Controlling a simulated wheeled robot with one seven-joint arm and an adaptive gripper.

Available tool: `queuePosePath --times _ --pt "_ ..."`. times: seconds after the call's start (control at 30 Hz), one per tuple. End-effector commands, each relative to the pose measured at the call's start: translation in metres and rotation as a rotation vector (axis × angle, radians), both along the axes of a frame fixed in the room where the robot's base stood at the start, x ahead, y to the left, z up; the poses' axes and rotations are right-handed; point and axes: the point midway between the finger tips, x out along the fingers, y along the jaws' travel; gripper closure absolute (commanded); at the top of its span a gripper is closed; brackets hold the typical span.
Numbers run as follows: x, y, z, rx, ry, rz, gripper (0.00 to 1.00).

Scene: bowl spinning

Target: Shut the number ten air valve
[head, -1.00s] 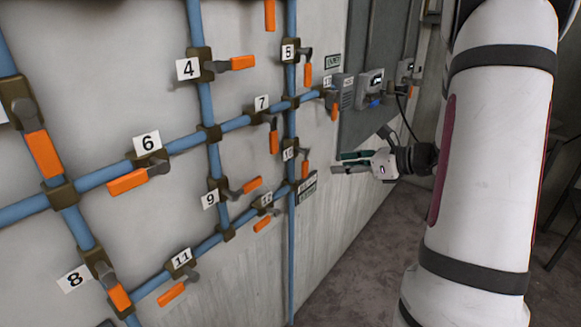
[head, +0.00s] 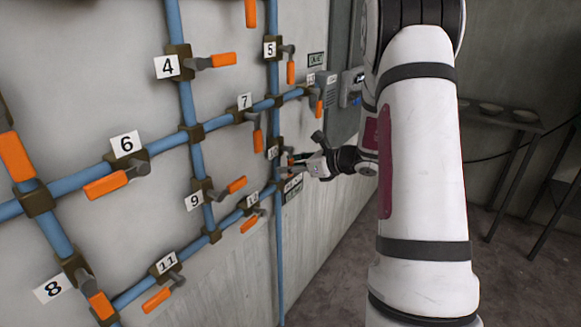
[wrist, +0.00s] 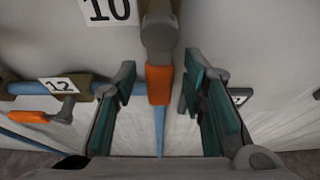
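The number ten valve shows in the wrist view with its "10" tag (wrist: 108,10) at upper left. Its grey lever and orange handle (wrist: 158,84) hang down in line with the blue pipe (wrist: 159,130) behind it. My gripper (wrist: 157,88) is open, one teal-padded finger on each side of the handle, with gaps on both sides. In the head view my gripper (head: 290,165) is at the wall beside the "10" tag (head: 273,153) and partly hides that valve.
Valve 12 (wrist: 32,117) is left of my gripper in the wrist view. Valve 7 (head: 257,137) is above and left in the head view; valve 9 (head: 235,185) is lower left. A shelf with bowls (head: 500,118) stands far right. The floor (head: 340,270) by the wall is clear.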

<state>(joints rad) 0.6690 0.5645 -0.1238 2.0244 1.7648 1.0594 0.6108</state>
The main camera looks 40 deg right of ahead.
Motion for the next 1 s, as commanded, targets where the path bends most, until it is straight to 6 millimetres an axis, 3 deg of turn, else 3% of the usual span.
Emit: queuePosePath --times 0.27,0.47,0.77,1.0 --pt "0.002 0.001 0.000 0.000 -0.001 0.000 0.62" --pt "0.001 0.001 0.000 -0.001 -0.001 0.000 1.00" --pt "0.003 0.000 -0.001 -0.006 -0.003 0.001 1.00" --pt "0.016 -0.007 -0.002 -0.069 -0.027 0.001 1.00"
